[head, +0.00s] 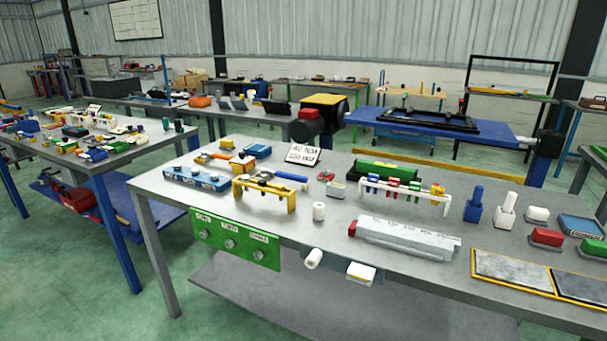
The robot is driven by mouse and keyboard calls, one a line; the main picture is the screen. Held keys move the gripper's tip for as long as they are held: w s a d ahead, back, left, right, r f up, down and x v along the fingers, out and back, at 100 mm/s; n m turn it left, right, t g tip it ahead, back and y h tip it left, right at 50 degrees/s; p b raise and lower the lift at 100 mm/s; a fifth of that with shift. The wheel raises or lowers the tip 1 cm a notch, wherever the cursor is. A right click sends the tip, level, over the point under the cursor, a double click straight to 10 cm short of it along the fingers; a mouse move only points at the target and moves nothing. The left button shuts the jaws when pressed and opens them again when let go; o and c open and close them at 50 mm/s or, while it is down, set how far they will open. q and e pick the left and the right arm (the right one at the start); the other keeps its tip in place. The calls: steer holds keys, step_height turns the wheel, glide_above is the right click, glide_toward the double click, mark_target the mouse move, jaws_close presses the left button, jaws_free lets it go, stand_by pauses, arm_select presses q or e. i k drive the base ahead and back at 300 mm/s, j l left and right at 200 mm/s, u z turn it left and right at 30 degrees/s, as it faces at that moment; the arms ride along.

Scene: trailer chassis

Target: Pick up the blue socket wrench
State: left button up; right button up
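A tool with a blue handle (290,176), possibly the blue socket wrench, lies on the grey workbench (330,238) just behind and to the right of a yellow rack (263,196). Its left end is partly hidden by the rack and is too small to make out. Neither of my grippers is in view.
A blue holder (197,178) stands left of the rack, with an orange tool (213,155) behind it. A green panel (236,240) hangs on the front edge. Many small items crowd the bench.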

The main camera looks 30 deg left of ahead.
mark_target(264, 173)
steer(key=j+z, duration=0.2)
steer(key=j, duration=2.1)
